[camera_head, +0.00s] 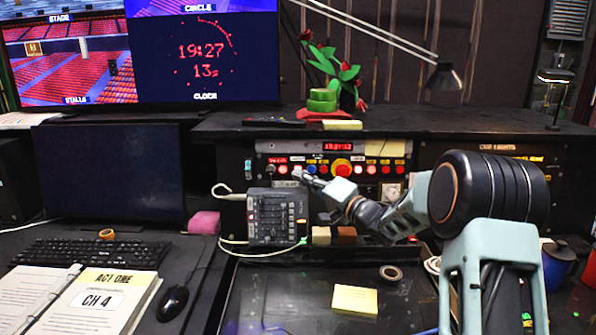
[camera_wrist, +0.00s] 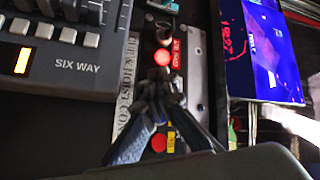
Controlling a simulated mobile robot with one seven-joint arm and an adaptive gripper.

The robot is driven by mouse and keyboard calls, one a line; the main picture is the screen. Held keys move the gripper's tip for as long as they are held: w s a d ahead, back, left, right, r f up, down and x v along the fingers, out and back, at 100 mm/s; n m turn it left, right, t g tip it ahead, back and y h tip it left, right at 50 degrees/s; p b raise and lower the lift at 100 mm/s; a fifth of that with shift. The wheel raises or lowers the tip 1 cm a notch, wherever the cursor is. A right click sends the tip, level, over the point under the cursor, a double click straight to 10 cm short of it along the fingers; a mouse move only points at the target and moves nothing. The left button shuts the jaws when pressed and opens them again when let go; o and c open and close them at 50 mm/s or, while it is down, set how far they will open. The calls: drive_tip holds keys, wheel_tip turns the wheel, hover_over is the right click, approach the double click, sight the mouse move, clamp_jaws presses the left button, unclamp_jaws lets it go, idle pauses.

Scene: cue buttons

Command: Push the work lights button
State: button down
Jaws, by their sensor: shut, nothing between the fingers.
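I cannot read which button is labelled work lights. My gripper (camera_head: 303,175) is at the left part of this panel, shut and empty. In the wrist view my gripper (camera_wrist: 162,92) has its fingertips together in front of the panel strip, just beside a lit red button (camera_wrist: 162,57). Another red button (camera_wrist: 159,143) shows between the fingers' bases. I cannot tell whether the tips touch the panel.
A grey slider box (camera_head: 278,216) marked SIX WAY stands below and left of my gripper; it also fills the left of the wrist view (camera_wrist: 62,40). Small blocks (camera_head: 333,236) sit right of it. A yellow note (camera_head: 355,300) lies on the desk.

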drive_tip(key=shift+w+r, duration=0.1)
idle(0.6)
drive_tip(key=shift+w+r+p, duration=0.2)
drive_tip(key=shift+p, duration=0.2)
drive_tip(key=shift+d+r, duration=0.1)
idle(0.5)
drive_tip(key=shift+s+p, duration=0.35)
drive_tip(key=shift+s, duration=0.2)
drive_tip(key=s, duration=0.4)
drive_tip(key=shift+s+p, duration=0.35)
